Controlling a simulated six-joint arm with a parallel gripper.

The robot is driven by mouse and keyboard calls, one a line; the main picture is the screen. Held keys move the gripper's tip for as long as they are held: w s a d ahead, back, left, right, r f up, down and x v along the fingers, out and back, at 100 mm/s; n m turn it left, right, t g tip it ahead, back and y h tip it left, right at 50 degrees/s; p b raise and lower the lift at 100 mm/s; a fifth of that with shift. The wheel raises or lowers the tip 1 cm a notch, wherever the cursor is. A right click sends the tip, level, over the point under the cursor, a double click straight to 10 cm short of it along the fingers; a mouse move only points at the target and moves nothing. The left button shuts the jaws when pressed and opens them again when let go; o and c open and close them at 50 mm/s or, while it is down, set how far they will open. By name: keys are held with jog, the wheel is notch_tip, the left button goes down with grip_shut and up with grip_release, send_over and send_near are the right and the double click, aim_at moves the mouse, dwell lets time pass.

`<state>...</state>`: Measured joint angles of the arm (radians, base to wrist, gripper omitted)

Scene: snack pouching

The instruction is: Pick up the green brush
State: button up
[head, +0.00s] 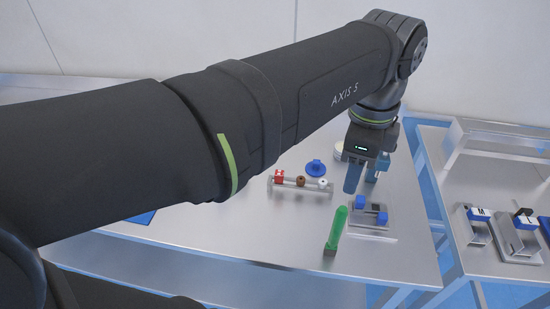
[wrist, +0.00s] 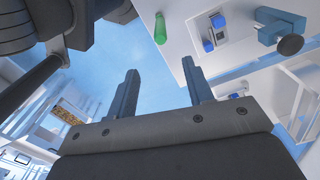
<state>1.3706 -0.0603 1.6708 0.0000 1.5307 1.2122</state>
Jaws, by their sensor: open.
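The green brush (head: 338,228) stands near the front right of the metal table in the head view, its long green part up and a dark end at the bottom. In the wrist view the green brush (wrist: 160,28) shows near the top centre. My gripper (head: 365,178) is above the table, behind the brush and a little to its right in the picture, apart from it. In the wrist view my gripper (wrist: 162,92) has its two blue-grey fingers spread wide with nothing between them.
A metal fixture with blue blocks (head: 371,219) sits right of the brush. A clear rack (head: 300,186) holds red, brown and white pieces, with a blue knobbed object (head: 315,168) behind it. A second table (head: 455,215) with metal fixtures stands right, across a gap. The table's front middle is clear.

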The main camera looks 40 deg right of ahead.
aim_at(339, 222)
notch_tip(339, 222, down, 16)
jog(key=n, duration=0.9)
jog(key=shift+f+n, duration=0.2)
jog(key=shift+n, duration=0.2)
grip_shut()
